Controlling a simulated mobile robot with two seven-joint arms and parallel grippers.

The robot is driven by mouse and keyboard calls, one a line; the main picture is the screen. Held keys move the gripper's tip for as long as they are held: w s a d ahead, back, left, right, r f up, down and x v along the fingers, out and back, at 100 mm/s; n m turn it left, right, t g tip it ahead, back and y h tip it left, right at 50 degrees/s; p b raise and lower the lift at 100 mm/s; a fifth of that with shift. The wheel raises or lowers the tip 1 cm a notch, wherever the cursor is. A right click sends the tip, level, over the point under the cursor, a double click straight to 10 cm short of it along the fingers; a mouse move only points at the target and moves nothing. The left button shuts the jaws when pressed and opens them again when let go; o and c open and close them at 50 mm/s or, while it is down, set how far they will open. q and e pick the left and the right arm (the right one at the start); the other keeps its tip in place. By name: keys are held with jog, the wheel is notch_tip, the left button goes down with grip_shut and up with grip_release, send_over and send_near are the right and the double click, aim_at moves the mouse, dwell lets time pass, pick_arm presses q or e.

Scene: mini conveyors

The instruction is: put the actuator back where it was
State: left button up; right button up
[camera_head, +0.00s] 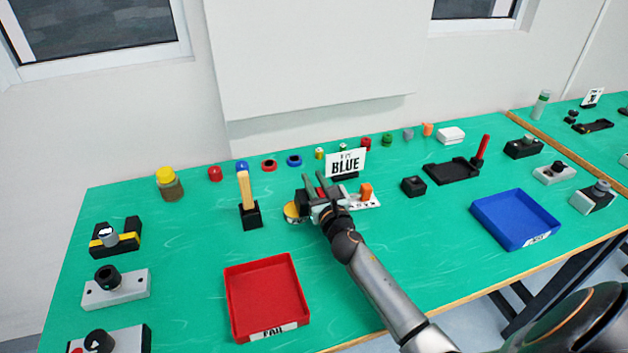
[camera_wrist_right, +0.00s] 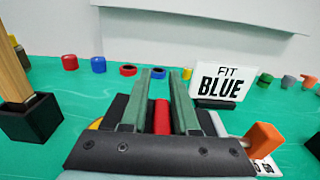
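My right gripper (camera_head: 320,186) is over the middle of the table, just in front of the white "FIT BLUE" sign (camera_head: 345,162). Its two grey-green fingers stand apart in the right wrist view (camera_wrist_right: 161,73). A red piece (camera_wrist_right: 162,117) shows in the gap between them, low near the palm, with dark gaps beside it. I see no clear grip on it. A black block and a yellow round part (camera_head: 291,211) sit by the gripper, partly hidden. I cannot tell which part is the actuator. My left gripper is out of view.
An orange knob (camera_head: 366,190) stands on a labelled white plate right of the gripper. A wooden stick in a black holder (camera_head: 250,215) is at left. A red FAIL tray (camera_head: 266,297) lies in front, a blue tray (camera_head: 515,218) at right. Small buttons line the back.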

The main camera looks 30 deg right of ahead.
jog(key=shift+o, duration=1.2)
jog(key=shift+r, duration=0.15)
jog(key=shift+r+p, duration=0.2)
jog(key=shift+p, duration=0.1)
jog(key=v, duration=1.1)
jog(key=shift+a+f, duration=0.1)
jog(key=shift+f, duration=0.1)
jog(key=shift+s+a+r+b, duration=0.1)
jog(key=shift+s+b, duration=0.2)
jog(key=shift+s, duration=0.2)
